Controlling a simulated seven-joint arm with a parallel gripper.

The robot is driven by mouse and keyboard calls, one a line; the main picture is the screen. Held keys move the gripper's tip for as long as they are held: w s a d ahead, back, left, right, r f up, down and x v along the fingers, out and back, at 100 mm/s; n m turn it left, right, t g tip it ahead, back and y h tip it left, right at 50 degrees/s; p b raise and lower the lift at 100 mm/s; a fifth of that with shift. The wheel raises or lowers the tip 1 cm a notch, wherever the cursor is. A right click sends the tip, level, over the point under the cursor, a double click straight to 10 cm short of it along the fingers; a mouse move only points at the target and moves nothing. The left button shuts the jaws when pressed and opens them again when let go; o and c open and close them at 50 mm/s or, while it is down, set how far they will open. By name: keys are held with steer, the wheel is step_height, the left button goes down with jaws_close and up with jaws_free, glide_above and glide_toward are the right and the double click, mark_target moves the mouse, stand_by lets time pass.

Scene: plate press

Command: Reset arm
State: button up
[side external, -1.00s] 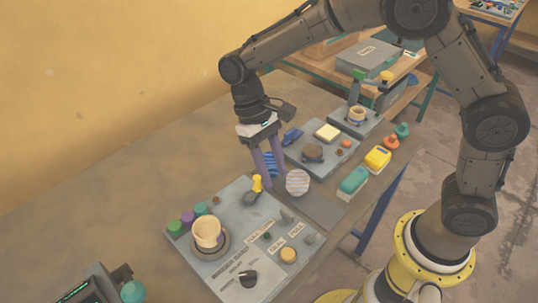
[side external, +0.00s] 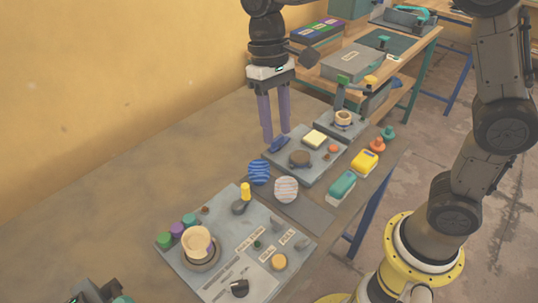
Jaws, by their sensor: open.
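My gripper (side external: 275,137) points down with its two purple fingers apart, open and empty. In the picture its fingertips are just above a small blue part (side external: 280,144) at the back edge of the middle grey panel; I cannot tell whether they touch. A blue striped disc (side external: 259,172) and a white striped disc (side external: 286,189) stand on a dark strip in front of that panel. The near grey panel (side external: 222,280) carries a cream cup (side external: 197,243) on a round base and a yellow-topped lever (side external: 245,192).
The middle panel (side external: 322,167) holds a cream block and a dark round knob. A teal block (side external: 341,186) and a yellow block (side external: 364,162) lie to its right. A press-like stand (side external: 341,123) is behind. The table's left part is bare.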

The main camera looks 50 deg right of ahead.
steer(key=s+d+r+t, duration=0.2)
steer(key=s+d+r, duration=0.2)
steer(key=s+r, duration=0.1)
steer(key=s+d+f+t, duration=0.4)
steer(key=s+d+t, duration=0.1)
steer(key=s, duration=0.6)
steer(key=shift+s+d+f+n+t+h, duration=0.15)
steer(key=shift+s+d+n+t+h, duration=0.25)
steer(key=shift+d, duration=0.35)
